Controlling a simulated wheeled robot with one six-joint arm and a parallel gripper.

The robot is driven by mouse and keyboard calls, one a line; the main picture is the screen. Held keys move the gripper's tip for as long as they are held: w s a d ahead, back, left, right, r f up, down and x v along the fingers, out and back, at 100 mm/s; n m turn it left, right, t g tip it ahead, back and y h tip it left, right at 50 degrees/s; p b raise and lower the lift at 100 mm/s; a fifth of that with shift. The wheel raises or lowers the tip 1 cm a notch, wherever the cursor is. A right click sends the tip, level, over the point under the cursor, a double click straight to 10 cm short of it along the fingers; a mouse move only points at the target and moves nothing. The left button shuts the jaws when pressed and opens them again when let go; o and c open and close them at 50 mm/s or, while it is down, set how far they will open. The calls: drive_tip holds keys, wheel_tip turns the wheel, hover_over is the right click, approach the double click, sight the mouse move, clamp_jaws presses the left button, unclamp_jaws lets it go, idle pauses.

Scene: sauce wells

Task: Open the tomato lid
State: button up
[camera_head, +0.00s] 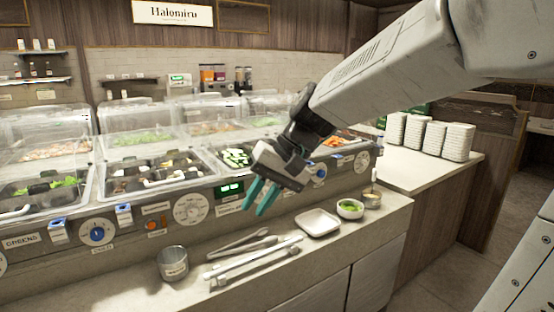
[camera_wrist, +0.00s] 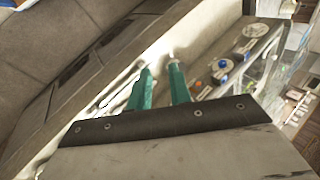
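My gripper (camera_head: 257,205) hangs in front of the well counter, above the steel ledge, with its two teal fingers pointing down. In the wrist view my gripper (camera_wrist: 160,75) has a gap between its fingers and nothing in it. Clear lids (camera_head: 45,122) cover wells along the counter. Red-orange food (camera_head: 335,141) shows in a well at the right, partly behind my arm. I cannot tell which lid is the tomato one, as most labels are too small to read. My gripper touches no lid.
The ledge holds a metal cup (camera_head: 173,264), several tongs (camera_head: 250,258), a square white dish (camera_head: 317,222) and a small bowl of greens (camera_head: 350,208). Blue knobs (camera_head: 97,233) and dials stick out of the counter front. Stacked white containers (camera_head: 457,142) stand at the right.

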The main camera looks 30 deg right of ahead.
drive_tip(key=w+d+m+t+y, duration=0.1)
drive_tip(key=w+d+m+t, duration=0.2)
drive_tip(key=w+d, duration=0.55)
drive_tip(key=w+d+m+t+y, duration=0.2)
drive_tip(key=w+d, duration=0.1)
drive_tip(key=w, duration=1)
drive_tip(key=w+d+f+m+t+h, duration=0.1)
drive_tip(key=w+d+f+m+t, duration=0.1)
drive_tip(key=w+d, duration=0.35)
drive_tip(key=w+d+f+m+t+h, duration=0.1)
drive_tip(key=w+d+f+m+t, duration=0.15)
drive_tip(key=d, duration=0.55)
drive_tip(key=w+d+f+m+t+h, duration=0.1)
drive_tip(key=w+d+f+m+t, duration=0.2)
drive_tip(key=d, duration=0.4)
drive_tip(key=shift+n+g, duration=0.25)
drive_tip(key=shift+n, duration=0.5)
drive_tip(key=x, duration=0.8)
drive_tip(key=shift+d+r, duration=0.1)
drive_tip(key=shift+r, duration=0.15)
drive_tip(key=shift+c, duration=0.3)
clamp_jaws()
